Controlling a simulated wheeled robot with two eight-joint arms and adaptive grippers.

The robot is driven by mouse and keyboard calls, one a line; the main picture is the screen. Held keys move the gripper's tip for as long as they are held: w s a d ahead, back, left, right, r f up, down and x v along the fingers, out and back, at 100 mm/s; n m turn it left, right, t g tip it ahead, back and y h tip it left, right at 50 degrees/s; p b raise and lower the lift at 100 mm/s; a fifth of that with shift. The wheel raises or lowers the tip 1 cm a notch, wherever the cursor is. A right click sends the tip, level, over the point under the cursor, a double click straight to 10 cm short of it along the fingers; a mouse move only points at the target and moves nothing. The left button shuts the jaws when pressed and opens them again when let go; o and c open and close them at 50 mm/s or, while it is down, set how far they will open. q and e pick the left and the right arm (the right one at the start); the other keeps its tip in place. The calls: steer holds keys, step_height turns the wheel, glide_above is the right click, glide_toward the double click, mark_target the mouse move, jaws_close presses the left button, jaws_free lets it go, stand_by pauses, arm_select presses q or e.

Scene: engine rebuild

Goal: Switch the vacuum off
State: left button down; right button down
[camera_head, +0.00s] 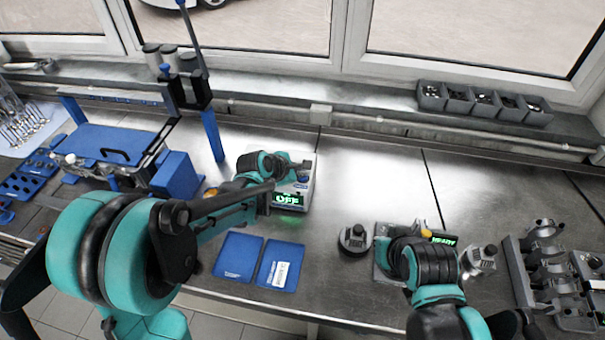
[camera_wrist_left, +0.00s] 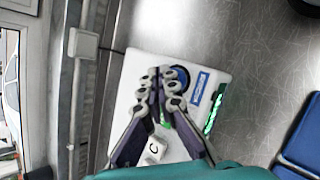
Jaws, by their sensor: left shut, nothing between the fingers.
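A white box with a lit green display, which appears to read OFF, stands on the metal bench; I take it as the vacuum unit (camera_head: 301,203). In the left wrist view the unit (camera_wrist_left: 224,74) shows a round blue part, a blue label and a small white button marked C (camera_wrist_left: 154,148). My left gripper (camera_wrist_left: 161,76) is shut and empty, its fingertips over the box beside the blue part. I cannot tell whether they touch it. My left arm partly covers the box in the head view. My right gripper's fingers are hidden behind its wrist.
Two blue pads (camera_head: 238,257) lie in front of the box. A round metal part (camera_head: 355,239) stands between it and my right arm. A blue fixture (camera_head: 177,174) is at left, metal engine parts (camera_head: 545,258) at right, and grey bins (camera_head: 484,102) on the sill. The bench behind is clear.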

mark_target(300, 178)
arm_select(q)
steer(key=shift+r+p, duration=2.1)
steer(key=shift+r, duration=1)
steer(key=shift+f, duration=0.1)
steer(key=shift+s+a, duration=0.2)
steer(key=s+a+f+m+y+b, duration=0.1)
steer(key=s+a+m+b, duration=0.3)
steer(key=s, duration=0.5)
steer(key=s+a+f+m+y+b, duration=0.2)
steer(key=s+a+f+m+b, duration=0.2)
steer(key=s+a+m, duration=0.3)
steer(key=s+a+f+m+y+b, duration=0.2)
steer(key=s+a+f+m+b, duration=0.1)
steer(key=s+a+m, duration=0.3)
steer(key=s+m+b, duration=0.1)
steer(key=s+m, duration=0.1)
steer(key=s, duration=0.2)
steer(key=shift+s+f+m, duration=0.25)
steer(key=shift+s+m, duration=0.05)
steer(key=shift+m, duration=0.1)
